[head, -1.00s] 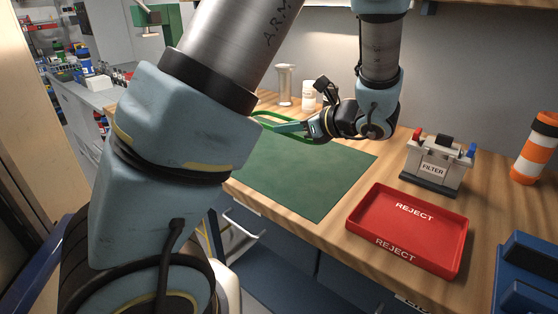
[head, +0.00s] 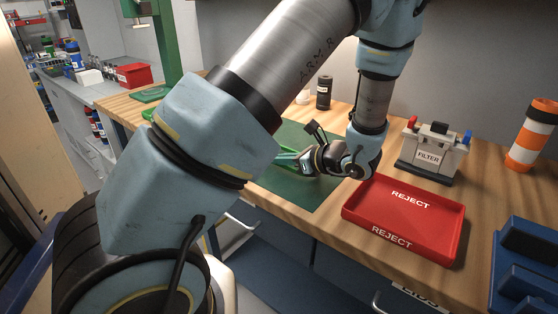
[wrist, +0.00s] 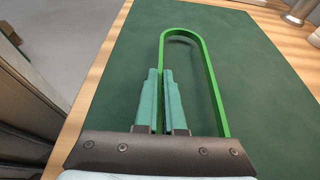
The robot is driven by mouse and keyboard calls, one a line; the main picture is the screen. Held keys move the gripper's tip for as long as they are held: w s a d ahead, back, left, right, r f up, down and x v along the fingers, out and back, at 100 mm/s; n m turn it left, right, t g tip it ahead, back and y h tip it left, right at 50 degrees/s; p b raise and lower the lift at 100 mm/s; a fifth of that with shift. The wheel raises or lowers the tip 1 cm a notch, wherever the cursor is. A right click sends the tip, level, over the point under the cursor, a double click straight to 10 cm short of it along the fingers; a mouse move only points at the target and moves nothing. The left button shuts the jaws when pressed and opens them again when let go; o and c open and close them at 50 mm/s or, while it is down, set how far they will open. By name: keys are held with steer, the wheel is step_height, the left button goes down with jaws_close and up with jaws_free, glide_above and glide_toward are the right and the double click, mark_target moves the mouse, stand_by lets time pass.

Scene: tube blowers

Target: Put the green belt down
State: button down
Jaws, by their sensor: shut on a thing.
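The green belt (wrist: 213,82) is a narrow upright-edged loop with a rounded far end in the wrist view. My gripper (wrist: 160,74) is shut on its left strand, with one teal finger on each side. The right strand runs free of the fingers. The belt is over the dark green mat (wrist: 265,60); I cannot tell whether it touches. In the head view my gripper (head: 287,159) is low over the mat (head: 325,194), and a bit of the belt (head: 292,150) shows by the fingers. My arm hides the rest.
An orange-and-white cylinder (head: 531,135) and a blue block (head: 527,265) are at the far right. A dark canister (head: 323,92) stands behind my gripper. A green post (head: 165,45) rises at left.

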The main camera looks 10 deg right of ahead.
steer(key=shift+f, duration=0.5)
steer(key=shift+f, duration=0.2)
steer(key=c, duration=1)
jaws_free()
steer(key=shift+r, duration=0.1)
